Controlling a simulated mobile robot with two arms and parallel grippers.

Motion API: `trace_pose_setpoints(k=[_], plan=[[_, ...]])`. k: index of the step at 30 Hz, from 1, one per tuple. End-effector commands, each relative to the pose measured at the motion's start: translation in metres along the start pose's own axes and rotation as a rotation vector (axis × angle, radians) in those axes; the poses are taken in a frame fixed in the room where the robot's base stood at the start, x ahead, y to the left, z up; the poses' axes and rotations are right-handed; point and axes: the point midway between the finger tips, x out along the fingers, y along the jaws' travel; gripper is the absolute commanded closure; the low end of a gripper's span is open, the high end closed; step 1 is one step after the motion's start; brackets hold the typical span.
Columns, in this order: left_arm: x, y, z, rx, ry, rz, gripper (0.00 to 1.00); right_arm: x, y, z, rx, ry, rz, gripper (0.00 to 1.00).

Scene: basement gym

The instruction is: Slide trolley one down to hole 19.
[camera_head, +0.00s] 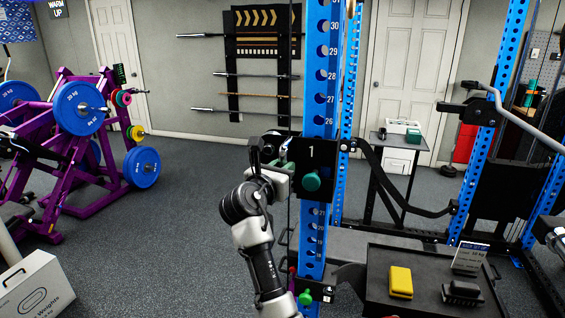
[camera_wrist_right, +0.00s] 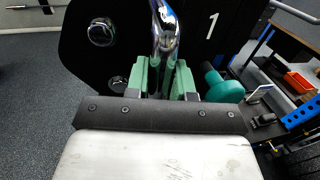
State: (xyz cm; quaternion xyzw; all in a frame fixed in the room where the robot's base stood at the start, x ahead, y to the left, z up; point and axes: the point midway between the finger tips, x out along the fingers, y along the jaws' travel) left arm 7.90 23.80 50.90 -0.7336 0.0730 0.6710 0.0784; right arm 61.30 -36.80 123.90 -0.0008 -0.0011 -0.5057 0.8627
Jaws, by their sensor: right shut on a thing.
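Trolley one, a black plate marked 1 (camera_head: 318,153), sits on the blue numbered upright (camera_head: 318,70). Its teal knob (camera_head: 311,182) is on the front; the knob also shows in the right wrist view (camera_wrist_right: 222,86). Labels down to 26 show above the plate. Below it are smaller labels, with what looks like hole 19 (camera_head: 320,240) some way down. My right gripper (camera_head: 277,172) is at the plate's left side. In the wrist view its green-padded fingers (camera_wrist_right: 166,80) are shut on a chrome handle (camera_wrist_right: 166,30) in front of the plate. My left gripper is not in view.
Another green knob (camera_head: 305,298) is low on the same upright. A black tray (camera_head: 425,262) at the lower right holds a yellow block (camera_head: 401,281), a black item and a sign. A purple weight machine (camera_head: 75,150) stands left. Open floor (camera_head: 180,230) lies between.

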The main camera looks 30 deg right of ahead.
Motion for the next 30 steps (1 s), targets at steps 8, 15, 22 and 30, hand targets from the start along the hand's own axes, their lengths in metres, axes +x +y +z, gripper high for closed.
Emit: trace_pose_setpoints(k=[8,15,22,30], plan=[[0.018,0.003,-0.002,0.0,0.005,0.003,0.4,0.0,-0.001,-0.088,-0.012,0.005,-0.001,1.0],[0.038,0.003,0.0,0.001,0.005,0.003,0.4,0.0,-0.001,-0.16,-0.01,0.007,-0.002,1.0],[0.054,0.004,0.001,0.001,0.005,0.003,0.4,0.0,-0.001,-0.206,-0.008,0.007,-0.002,1.0],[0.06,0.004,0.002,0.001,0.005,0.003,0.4,0.0,-0.001,-0.226,-0.004,0.007,-0.002,1.0]])
